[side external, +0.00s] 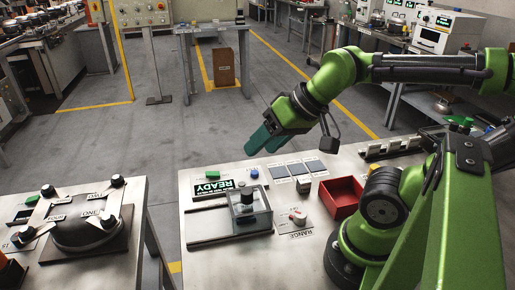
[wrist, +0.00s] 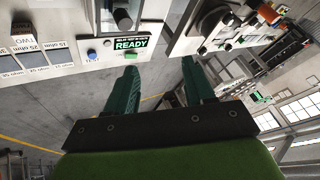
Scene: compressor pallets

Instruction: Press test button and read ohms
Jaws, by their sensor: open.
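The tester's display (side external: 212,186) reads READY in green and faces the far side of the table. It also shows READY in the wrist view (wrist: 131,43). A blue button (side external: 254,173) sits beside the display; in the wrist view the blue button (wrist: 92,55) has a small blurred label by it. No ohm reading shows on the display. My gripper (side external: 258,142) has teal fingers and hangs above the far edge of the table, beyond the button and apart from it. In the wrist view my gripper (wrist: 159,66) is open with nothing between its fingers.
A clear-sided fixture (side external: 262,216) and RANGE knob (side external: 298,215) stand near the display. Grey cards (side external: 296,167) with ohm labels and a red tray (side external: 342,197) lie to the right. A compressor (side external: 85,228) stands on the left table, with a gap between tables.

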